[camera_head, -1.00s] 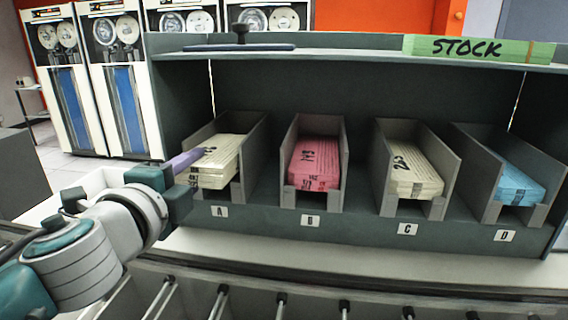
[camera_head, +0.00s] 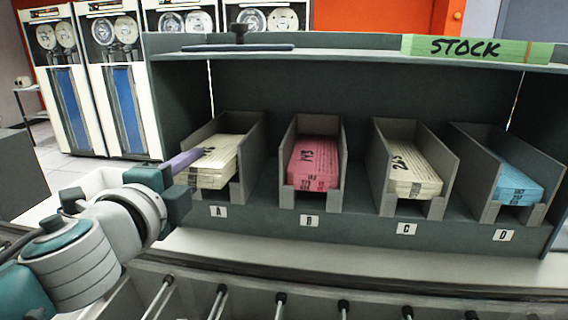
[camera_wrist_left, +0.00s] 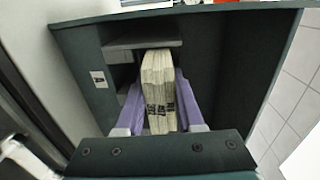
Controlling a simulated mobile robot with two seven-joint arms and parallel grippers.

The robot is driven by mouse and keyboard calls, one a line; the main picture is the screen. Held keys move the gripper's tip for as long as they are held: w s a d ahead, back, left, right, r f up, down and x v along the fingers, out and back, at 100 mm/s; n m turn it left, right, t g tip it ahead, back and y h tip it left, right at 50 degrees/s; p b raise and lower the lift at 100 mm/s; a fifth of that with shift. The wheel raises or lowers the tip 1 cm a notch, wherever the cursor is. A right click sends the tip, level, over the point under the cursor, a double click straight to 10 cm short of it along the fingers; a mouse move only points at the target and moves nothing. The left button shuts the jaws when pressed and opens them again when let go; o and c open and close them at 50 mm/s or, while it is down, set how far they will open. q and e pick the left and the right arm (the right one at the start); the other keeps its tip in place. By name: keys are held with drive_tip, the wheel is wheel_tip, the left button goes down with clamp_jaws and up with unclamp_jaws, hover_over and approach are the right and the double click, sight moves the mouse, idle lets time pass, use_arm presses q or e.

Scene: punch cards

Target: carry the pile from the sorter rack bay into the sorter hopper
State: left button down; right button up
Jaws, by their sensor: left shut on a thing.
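A cream pile of punch cards (camera_head: 218,172) with dark writing sits in bay A (camera_head: 252,150) of the dark green rack. My left gripper (camera_head: 197,157) reaches in from the left and its purple fingers are shut on this pile. In the left wrist view the cream pile (camera_wrist_left: 158,85) stands between the two purple fingers (camera_wrist_left: 160,104), with a dark band of print near its end. The pile's lower side is partly hidden by the bay's front lip. My right gripper is not in view. I cannot pick out the sorter hopper.
Bay B holds a red pile (camera_head: 314,165), bay C a cream pile (camera_head: 413,172) and bay D a blue pile (camera_head: 518,183). Rods with black knobs (camera_head: 344,305) line the front below a pale ledge.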

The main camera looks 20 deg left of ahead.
use_arm(q)
drive_tip(key=f+b+v, duration=0.2)
drive_tip(key=b+v, duration=0.4)
drive_tip(key=v, duration=1.3)
drive_tip(key=shift+s+r, duration=0.15)
drive_tip(key=shift+s, duration=0.15)
drive_tip(key=t+b, duration=0.1)
drive_tip(key=b, duration=0.2)
drive_tip(key=shift+d, duration=0.1)
idle(0.6)
